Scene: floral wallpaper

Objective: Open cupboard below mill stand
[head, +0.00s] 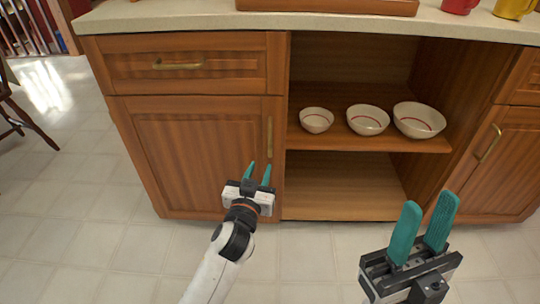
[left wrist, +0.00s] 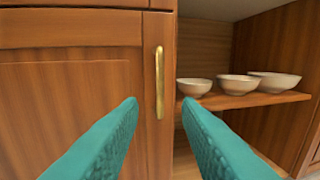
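The wooden cupboard door at the left (head: 190,150) is closed, with a vertical brass handle (head: 269,137) near its right edge. My left gripper (head: 259,168) is open and empty in front of the door, near the lower end of that handle. In the left wrist view the handle (left wrist: 159,82) appears between the two green fingers, apparently beyond their tips. A second closed door (head: 505,165) with a slanting brass handle (head: 489,143) stands at the right. My right gripper (head: 428,212) is open and empty, low at the right. I cannot identify a mill stand.
A closed drawer (head: 185,65) is above the left door. Open shelves in the middle hold three bowls, one at the left (head: 316,120). The pale countertop (head: 170,15) carries a wooden item (head: 325,5), a red mug and a yellow mug. Tiled floor in front is clear.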

